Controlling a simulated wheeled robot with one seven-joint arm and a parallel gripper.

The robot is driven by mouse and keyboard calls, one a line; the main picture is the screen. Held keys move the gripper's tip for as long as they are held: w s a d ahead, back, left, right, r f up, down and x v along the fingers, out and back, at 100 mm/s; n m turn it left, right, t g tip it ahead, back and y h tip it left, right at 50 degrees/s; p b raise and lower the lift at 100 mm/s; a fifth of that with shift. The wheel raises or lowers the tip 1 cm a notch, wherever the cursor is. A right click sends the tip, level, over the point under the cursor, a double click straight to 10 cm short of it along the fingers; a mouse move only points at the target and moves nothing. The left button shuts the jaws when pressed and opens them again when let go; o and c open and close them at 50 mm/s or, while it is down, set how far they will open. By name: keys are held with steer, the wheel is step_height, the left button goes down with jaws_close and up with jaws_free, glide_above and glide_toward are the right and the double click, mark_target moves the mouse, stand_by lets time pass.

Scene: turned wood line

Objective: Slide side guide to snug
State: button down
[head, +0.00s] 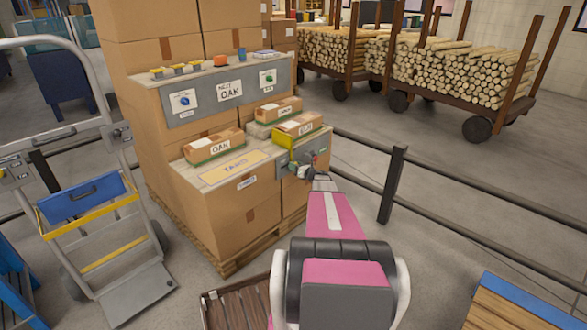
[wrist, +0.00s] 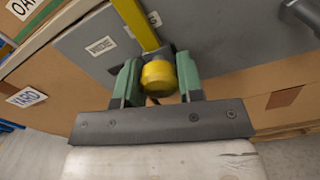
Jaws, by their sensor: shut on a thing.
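The yellow side guide (head: 285,140) stands at the right end of the carton worktop, against the front of a small carton (head: 305,123). In the wrist view, a yellow bar (wrist: 136,22) runs down to a round yellow knob (wrist: 158,76). My gripper (wrist: 157,84) is shut on this knob, one green finger on each side. In the head view my gripper (head: 303,166) is at the grey plate below the guide, and my wrist partly hides the knob. I cannot tell whether the guide touches the carton.
An OAK carton (head: 213,147) and another small carton (head: 278,110) sit on the worktop. A grey panel (head: 225,92) with dials stands behind. A dark rail post (head: 392,185) is right of my arm. A hand truck (head: 100,210) stands left.

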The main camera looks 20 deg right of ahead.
steer(key=c, duration=0.8)
jaws_free()
steer(key=shift+w+d, duration=0.15)
steer(key=shift+d, duration=0.2)
steer(key=shift+o, duration=0.2)
steer(key=shift+s, duration=0.5)
steer(key=v, duration=1)
